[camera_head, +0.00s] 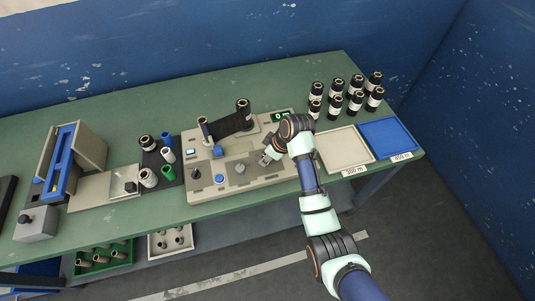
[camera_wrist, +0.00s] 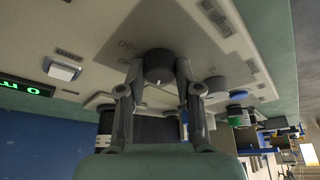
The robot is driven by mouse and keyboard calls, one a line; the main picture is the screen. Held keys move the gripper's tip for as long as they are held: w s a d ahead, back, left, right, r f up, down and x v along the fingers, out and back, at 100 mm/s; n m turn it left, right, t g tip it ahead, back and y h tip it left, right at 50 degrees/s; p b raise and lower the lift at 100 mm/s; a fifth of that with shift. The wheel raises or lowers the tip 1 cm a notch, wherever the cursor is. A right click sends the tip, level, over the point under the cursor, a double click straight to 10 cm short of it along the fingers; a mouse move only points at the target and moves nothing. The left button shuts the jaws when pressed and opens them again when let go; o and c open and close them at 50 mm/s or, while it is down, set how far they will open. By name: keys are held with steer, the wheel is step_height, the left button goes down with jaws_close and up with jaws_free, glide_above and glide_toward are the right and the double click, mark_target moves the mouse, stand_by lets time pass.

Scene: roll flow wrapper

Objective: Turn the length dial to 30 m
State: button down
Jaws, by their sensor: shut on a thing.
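The length dial (camera_wrist: 158,62) is a dark round knob with a small white mark on a grey plate in the wrist view. Printed numbers stand around it; one looks like 50, the others are hard to read. My gripper (camera_wrist: 158,77) is shut on the dial, one finger on each side. In the head view my gripper (camera_head: 267,156) is at the right part of the machine's panel, and the dial is hard to make out there. The wrapper machine (camera_head: 214,188) is a beige box. Its green-lit display (camera_wrist: 27,87) appears upside down in the wrist view and seems to show a zero.
A pale tray (camera_head: 344,147) and a blue tray (camera_head: 388,138) lie right of the machine. Several black rolls (camera_head: 336,104) stand behind them. A blue knob (camera_head: 221,178) and a black knob (camera_head: 196,174) sit on the machine's left part. Cores (camera_head: 168,155) stand left of it.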

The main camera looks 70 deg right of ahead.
steer(key=m+p, duration=0.1)
steer(key=p, duration=0.1)
steer(key=m+h+p, duration=0.1)
steer(key=m+p, duration=0.1)
steer(key=shift+a+r, duration=0.15)
steer(key=shift+r, duration=0.15)
steer(key=m+p, duration=0.2)
steer(key=m+h+p, duration=0.1)
steer(key=p, duration=0.1)
steer(key=shift+w+f+m+g+h, duration=0.1)
steer(key=shift+f+m+g+h, duration=0.1)
steer(key=shift+m+g+h, duration=0.15)
steer(key=shift+f+m, duration=0.1)
steer(key=shift+m, duration=0.15)
steer(key=c, duration=0.8)
jaws_free()
steer(key=v, duration=1.2)
